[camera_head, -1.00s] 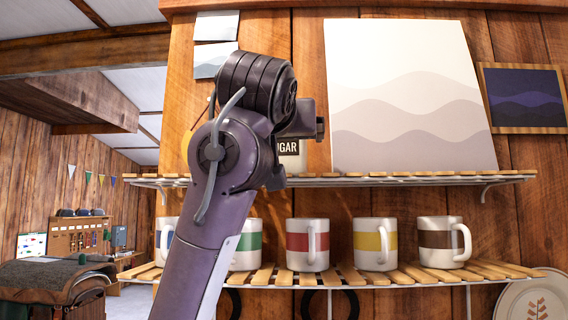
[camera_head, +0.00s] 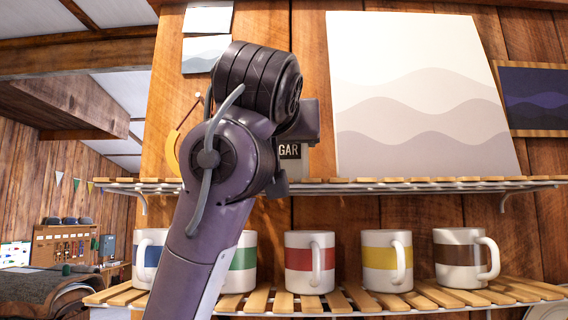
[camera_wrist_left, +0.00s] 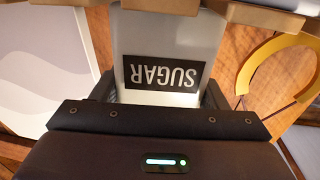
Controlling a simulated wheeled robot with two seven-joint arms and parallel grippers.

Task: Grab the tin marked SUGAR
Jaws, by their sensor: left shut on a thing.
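The white tin with the black SUGAR label (camera_head: 291,160) stands on the upper shelf (camera_head: 400,185), mostly hidden behind my left arm in the head view. In the left wrist view the tin (camera_wrist_left: 170,45) appears upside down, with its label facing the camera. My left gripper (camera_wrist_left: 160,92) is shut on the tin, with dark fingers on either side of it. In the head view the arm and wrist hide the fingers. I cannot tell whether the tin touches the shelf boards. My right gripper is not in view.
A large pale wave-pattern canvas (camera_head: 415,95) stands on the upper shelf right of the tin. Several striped mugs, including a red one (camera_head: 298,263), stand on the lower shelf (camera_head: 260,302). A yellow curved object (camera_wrist_left: 275,60) is close beside the tin.

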